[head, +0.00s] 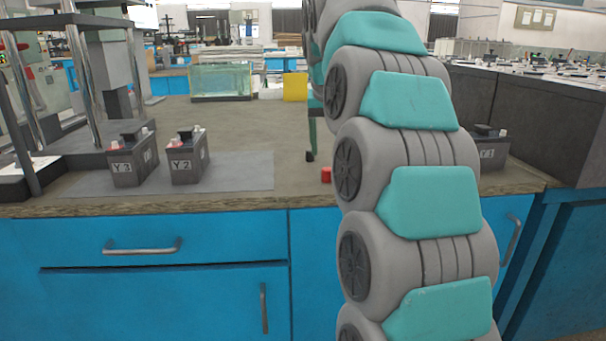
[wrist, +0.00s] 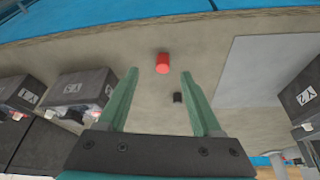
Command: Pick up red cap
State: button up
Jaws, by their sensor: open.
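The red cap (head: 326,175) stands on the worktop near its front edge, just left of my arm in the head view. In the wrist view the red cap (wrist: 162,63) shows upright between and slightly beyond the tips of my gripper (wrist: 159,72). My gripper is open, with a green finger on each side and nothing held. How high the tips are above the worktop is hard to tell. In the head view my arm hides most of the gripper; only part of a green finger shows.
A small black cap (wrist: 178,98) stands between the fingers, nearer the palm. More batteries (wrist: 75,92) stand left in the wrist view. A glass tank (head: 221,80) is farther back.

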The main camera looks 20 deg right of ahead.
aim_at(327, 169)
jog(key=shift+w+d+f, duration=0.15)
jog(key=shift+w+f, duration=0.25)
jog(key=shift+w, duration=0.15)
jog(key=shift+w+d+f, duration=0.15)
jog(key=shift+w+f, duration=0.25)
jog(key=shift+w, duration=0.15)
jog(key=shift+w+x, duration=0.2)
jog(key=shift+x, duration=2.6)
jog(key=shift+r, duration=0.15)
jog(key=shift+c, duration=0.2)
grip_shut()
